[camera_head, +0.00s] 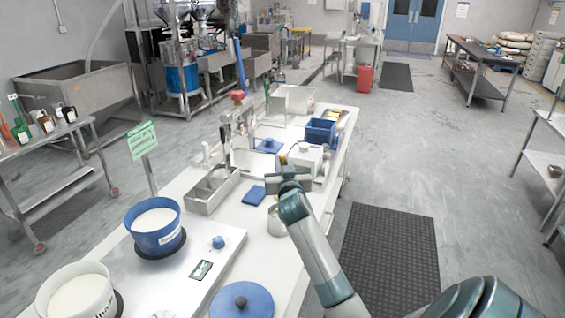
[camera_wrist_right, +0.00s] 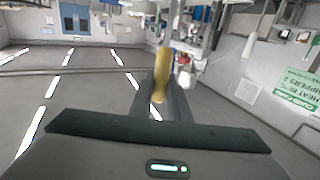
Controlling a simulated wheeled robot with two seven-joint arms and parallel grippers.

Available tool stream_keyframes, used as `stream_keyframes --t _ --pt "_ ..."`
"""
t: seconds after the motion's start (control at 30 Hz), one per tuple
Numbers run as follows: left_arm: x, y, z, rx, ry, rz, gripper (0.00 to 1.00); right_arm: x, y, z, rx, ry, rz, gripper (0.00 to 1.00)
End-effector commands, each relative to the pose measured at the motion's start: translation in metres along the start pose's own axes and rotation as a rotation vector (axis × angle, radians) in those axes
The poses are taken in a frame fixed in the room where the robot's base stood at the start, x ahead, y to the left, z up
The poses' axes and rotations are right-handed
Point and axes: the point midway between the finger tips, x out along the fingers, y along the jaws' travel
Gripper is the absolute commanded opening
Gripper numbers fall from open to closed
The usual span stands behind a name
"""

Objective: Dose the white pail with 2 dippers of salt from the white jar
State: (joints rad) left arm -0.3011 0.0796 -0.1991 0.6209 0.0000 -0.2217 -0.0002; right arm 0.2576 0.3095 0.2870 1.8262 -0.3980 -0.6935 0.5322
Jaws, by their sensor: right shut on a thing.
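A white round vessel (camera_head: 76,300) with dark lettering stands at the lower left, with pale material inside. It may be the white pail or the white jar; I cannot tell which. A blue pail (camera_head: 155,238) with white contents stands behind it on a dark round pad. My right gripper (camera_head: 284,172) is over the bench's right side, shut on a yellow handle (camera_wrist_right: 160,78) that stands up between its fingers in the right wrist view. The handle's lower part and any dipper bowl are hidden. My left gripper is not in view.
A steel divided tray (camera_head: 212,190) with upright handles, a blue lid (camera_head: 241,302), a blue block (camera_head: 252,195) and a blue bin (camera_head: 320,132) are on the white bench. A green sign (camera_head: 142,140) stands on a post at its left. The floor right of the bench has a black mat (camera_head: 390,250).

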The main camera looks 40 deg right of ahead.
Motion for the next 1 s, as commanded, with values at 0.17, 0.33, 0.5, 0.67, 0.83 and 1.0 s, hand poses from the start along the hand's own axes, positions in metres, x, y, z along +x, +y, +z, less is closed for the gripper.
stream_keyframes --t 0.17,0.33,0.5,0.67,0.83,1.0 --pt "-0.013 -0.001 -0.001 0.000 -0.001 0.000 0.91 0.000 0.000 -0.016 0.000 0.001 0.000 0.00" --pt "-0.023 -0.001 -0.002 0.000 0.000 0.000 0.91 0.000 0.000 -0.027 0.001 0.001 0.000 0.00" --pt "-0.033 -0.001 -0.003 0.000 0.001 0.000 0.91 0.000 0.000 -0.038 0.001 0.001 0.000 0.00" --pt "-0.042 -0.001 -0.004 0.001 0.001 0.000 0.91 0.000 0.000 -0.049 0.000 0.001 0.001 0.00" --pt "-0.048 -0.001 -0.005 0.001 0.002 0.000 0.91 0.000 0.000 -0.055 0.000 0.001 0.001 0.00" --pt "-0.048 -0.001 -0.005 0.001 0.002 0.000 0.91 0.000 0.000 -0.055 0.000 0.001 0.000 0.00"
